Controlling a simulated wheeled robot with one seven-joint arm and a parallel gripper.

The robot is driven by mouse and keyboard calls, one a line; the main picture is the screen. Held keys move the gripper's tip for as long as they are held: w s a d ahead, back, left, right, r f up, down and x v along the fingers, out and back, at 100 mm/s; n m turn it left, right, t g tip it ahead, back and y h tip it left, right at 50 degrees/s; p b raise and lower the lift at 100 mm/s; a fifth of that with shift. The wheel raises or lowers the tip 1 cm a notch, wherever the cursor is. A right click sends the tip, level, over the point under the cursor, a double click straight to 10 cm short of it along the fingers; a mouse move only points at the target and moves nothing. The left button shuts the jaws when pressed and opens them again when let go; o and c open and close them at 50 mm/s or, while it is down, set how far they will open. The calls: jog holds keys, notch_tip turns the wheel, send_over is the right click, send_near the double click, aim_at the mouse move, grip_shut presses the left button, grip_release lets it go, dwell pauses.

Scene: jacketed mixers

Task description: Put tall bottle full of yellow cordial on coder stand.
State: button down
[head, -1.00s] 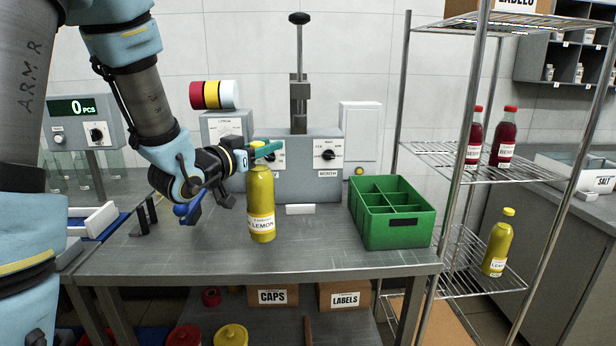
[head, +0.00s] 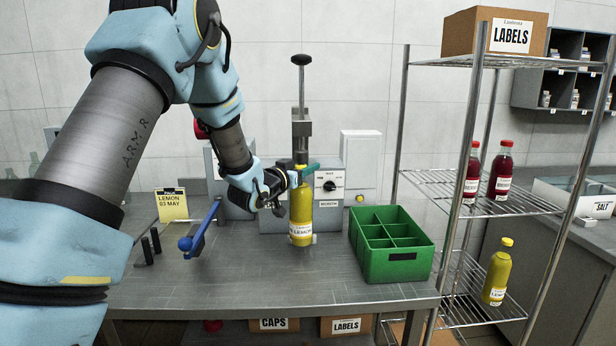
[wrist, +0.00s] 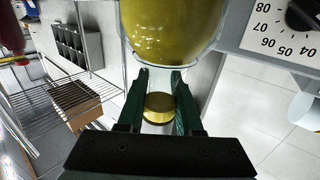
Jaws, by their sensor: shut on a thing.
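My gripper (head: 300,170) is shut on the neck of the tall bottle of yellow cordial (head: 301,212), which has a yellow cap and a white lemon label. The bottle is upright in front of the grey machine with a month dial (head: 329,202), which looks like the coder. In the wrist view the bottle's body (wrist: 172,22) is above the green fingers (wrist: 160,95), and its cap shows between them. A small pale block (head: 314,239) at the machine's foot is mostly hidden behind the bottle, and I cannot tell whether the bottle touches it.
A green divided crate (head: 420,262) stands close on the right. A blue ball-ended lever (head: 199,230) and a yellow "LEMON 03 MAY" card (head: 172,206) are on the left. A wire rack (head: 480,187) holds red bottles and another yellow bottle. The bench front is clear.

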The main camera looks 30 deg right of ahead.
jog(key=shift+w+d+f+p, duration=0.1)
jog(key=shift+d+f+p, duration=0.1)
jog(key=shift+f+p, duration=0.45)
jog(key=shift+w+d+f+p, duration=0.15)
jog(key=shift+f+p, duration=0.2)
jog(key=shift+f, duration=0.75)
jog(key=c, duration=0.6)
grip_release()
jog(key=b+v, duration=0.4)
jog(key=v, duration=0.8)
jog(key=shift+s, duration=0.1)
